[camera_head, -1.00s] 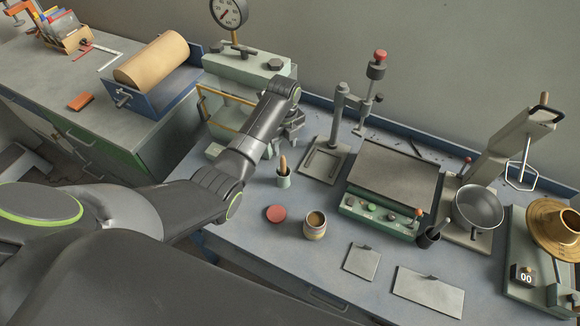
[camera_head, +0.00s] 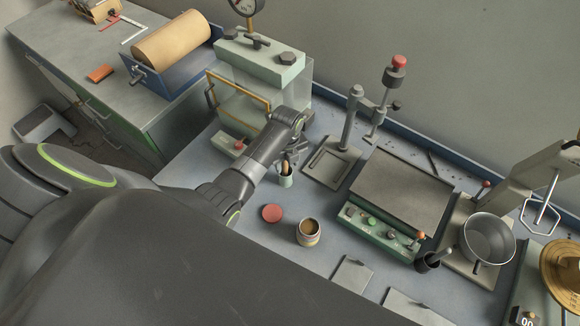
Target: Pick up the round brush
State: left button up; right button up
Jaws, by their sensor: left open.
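A brush with a tan handle (camera_head: 286,168), probably the round brush, stands upright in a small pale green cup (camera_head: 286,181) on the bench. Its upper end is partly hidden by my left gripper, and its lower end is inside the cup. My left gripper (camera_head: 292,154) is open, right at the top of the brush and above the cup. I cannot tell whether the brush is between the fingers. My right gripper is not in view.
A red disc (camera_head: 272,213) and an open jar (camera_head: 308,232) stand in front of the cup. A pale green press (camera_head: 262,62) is behind, a metal stand (camera_head: 331,163) to the right, and a plate device (camera_head: 400,190) beyond it. Bare bench lies left of the cup.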

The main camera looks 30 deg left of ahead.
pick_arm(q)
jog(key=shift+s+a+r, duration=0.1)
jog(key=shift+s+a, duration=0.05)
jog(key=shift+s, duration=0.1)
jog(key=shift+s+r, duration=0.15)
jog(key=shift+s, duration=0.15)
jog(key=c, duration=0.7)
jog(key=shift+w, duration=0.1)
jog(key=shift+c, duration=1.1)
grip_shut()
jog(key=shift+w+r, duration=0.1)
jog(key=shift+r, duration=0.15)
notch_tip(320, 180, up, 10)
jog(key=shift+f+b, duration=0.25)
jog(key=shift+b, duration=0.85)
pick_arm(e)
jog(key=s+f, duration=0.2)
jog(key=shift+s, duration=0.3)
